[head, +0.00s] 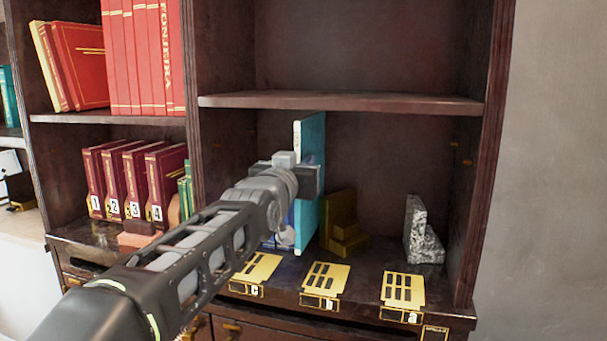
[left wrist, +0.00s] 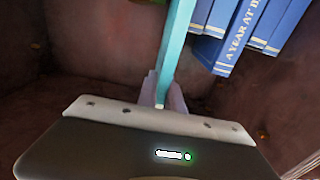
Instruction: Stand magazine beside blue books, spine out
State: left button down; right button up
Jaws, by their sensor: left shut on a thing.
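The teal magazine (head: 312,140) stands upright in the right shelf bay in the head view, with a narrow edge towards the front. My left gripper (head: 308,178) is shut on it partway up. In the left wrist view the magazine (left wrist: 176,45) rises from between the fingers (left wrist: 163,92). The blue books (left wrist: 240,35) stand to its right there, close by, with lettered spines showing. In the head view my arm hides nearly all of them. I cannot tell whether the magazine touches the shelf board or the books. My right gripper is not in view.
A gold stepped bookend (head: 343,228) and a grey speckled bookend (head: 424,235) stand right of the magazine, with free space between them. Gold cards (head: 325,277) lie along the front edge. A shelf board (head: 390,103) is overhead.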

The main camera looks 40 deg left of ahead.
pick_arm(q)
jog(key=shift+r, duration=0.1)
jog(key=f, duration=0.1)
jog(key=f+p, duration=0.1)
jog(key=f, duration=0.1)
jog(key=shift+w+a+f, duration=0.15)
jog(key=shift+w+f, duration=0.1)
jog(key=shift+w, duration=0.15)
jog(key=shift+f, duration=0.2)
jog(key=c, duration=1.9)
grip_release()
jog(key=shift+f, duration=0.1)
jog(key=shift+c, duration=0.2)
jog(key=o, duration=0.5)
jog(key=shift+c, duration=0.2)
jog(key=shift+r, duration=0.2)
